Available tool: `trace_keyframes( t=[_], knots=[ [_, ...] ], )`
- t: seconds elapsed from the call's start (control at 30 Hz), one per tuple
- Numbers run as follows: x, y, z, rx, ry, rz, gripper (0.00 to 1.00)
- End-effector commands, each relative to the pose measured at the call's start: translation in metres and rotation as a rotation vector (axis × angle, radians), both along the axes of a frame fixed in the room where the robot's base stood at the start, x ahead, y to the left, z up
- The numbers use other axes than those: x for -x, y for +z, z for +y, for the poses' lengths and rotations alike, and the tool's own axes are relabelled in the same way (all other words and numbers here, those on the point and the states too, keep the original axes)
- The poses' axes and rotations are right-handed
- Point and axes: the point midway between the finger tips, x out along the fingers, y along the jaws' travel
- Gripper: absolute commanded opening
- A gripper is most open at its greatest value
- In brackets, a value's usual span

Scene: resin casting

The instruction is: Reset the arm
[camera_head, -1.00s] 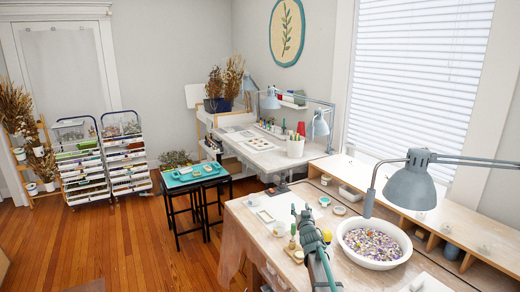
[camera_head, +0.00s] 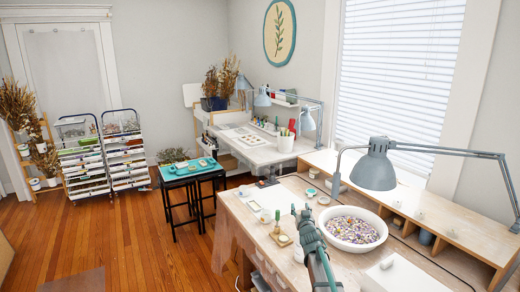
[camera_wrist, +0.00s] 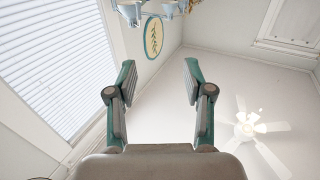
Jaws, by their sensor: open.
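My gripper (camera_wrist: 158,85) is open in the wrist view. Its two teal fingers are wide apart with nothing between them, and it faces up toward the wall and ceiling. In the head view my gripper (camera_head: 300,212) shows at the end of my teal-grey arm, in front of the wooden worktable (camera_head: 345,262). The picture does not show clearly how high it is above the table.
A white bowl of coloured pieces (camera_head: 353,230) stands right of my arm. A grey lamp (camera_head: 375,170) reaches over the table. A small bottle on a tray (camera_head: 278,228) is close left of my gripper. The wooden floor (camera_head: 130,235) at left is clear.

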Motion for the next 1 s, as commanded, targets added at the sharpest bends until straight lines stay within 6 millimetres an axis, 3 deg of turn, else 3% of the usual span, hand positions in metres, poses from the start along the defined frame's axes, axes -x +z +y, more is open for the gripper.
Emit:
trace_keyframes(
  t=[0.37,0.57,0.67,0.8,1.0],
  knots=[
    [0.064,-0.079,-0.018,0.009,-0.099,0.286,0.52],
    [0.126,-0.137,-0.025,0.018,-0.147,0.518,0.52],
    [0.177,-0.174,-0.026,0.025,-0.164,0.687,0.52],
    [0.262,-0.221,-0.023,0.031,-0.164,0.948,0.52],
    [0.369,-0.259,-0.012,0.037,-0.123,1.259,0.52]
  ],
)
